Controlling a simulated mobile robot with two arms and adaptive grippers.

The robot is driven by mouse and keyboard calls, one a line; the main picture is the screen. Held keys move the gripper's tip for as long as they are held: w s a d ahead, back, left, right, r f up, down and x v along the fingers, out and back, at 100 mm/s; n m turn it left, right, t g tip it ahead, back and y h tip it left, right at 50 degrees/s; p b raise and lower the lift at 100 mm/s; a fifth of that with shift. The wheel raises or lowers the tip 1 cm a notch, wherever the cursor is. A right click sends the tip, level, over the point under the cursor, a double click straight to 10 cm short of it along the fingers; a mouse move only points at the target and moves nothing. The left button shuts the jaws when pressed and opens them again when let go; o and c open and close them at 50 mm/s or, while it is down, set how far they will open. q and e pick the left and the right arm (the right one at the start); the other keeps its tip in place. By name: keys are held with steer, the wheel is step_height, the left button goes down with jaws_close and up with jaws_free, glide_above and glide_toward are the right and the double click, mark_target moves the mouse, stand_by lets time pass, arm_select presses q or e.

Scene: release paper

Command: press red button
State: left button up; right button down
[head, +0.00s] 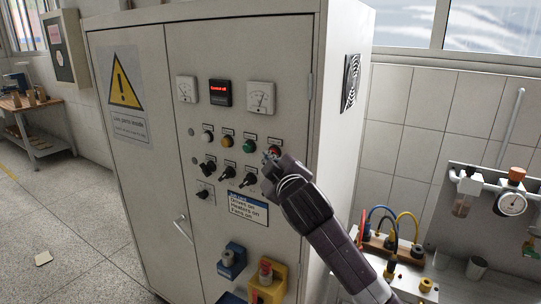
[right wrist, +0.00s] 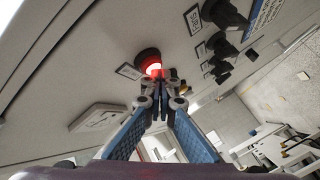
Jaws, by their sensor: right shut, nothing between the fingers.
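The red button (head: 274,150) is at the right end of the row of buttons on the grey cabinet (head: 140,190). My right gripper (head: 269,161) is in front of it and hides part of it. In the right wrist view the red button (right wrist: 150,63) glows in a dark round collar. The right gripper's fingertips (right wrist: 161,82) are together, empty, and overlap the button's lower edge; I cannot tell whether they touch it. My left gripper is not in view.
White, yellow and green buttons (head: 248,146) sit left of the red one. Black rotary switches (head: 228,173) are below, with dial gauges (head: 261,97) and a small red-lit display (head: 220,93) above. A bench with cables (head: 385,222) stands at the right.

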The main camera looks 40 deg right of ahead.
steer(key=shift+a, duration=0.1)
steer(key=shift+s+a+f+p, duration=0.1)
steer(key=shift+s+a+p, duration=0.25)
steer(key=shift+a, duration=0.3)
steer(key=a, duration=0.1)
steer(key=s+a+p, duration=0.1)
steer(key=a, duration=0.1)
steer(key=s+a, duration=0.1)
steer(key=shift+a, duration=0.35)
steer(key=shift+f, duration=0.1)
stand_by(0.8)
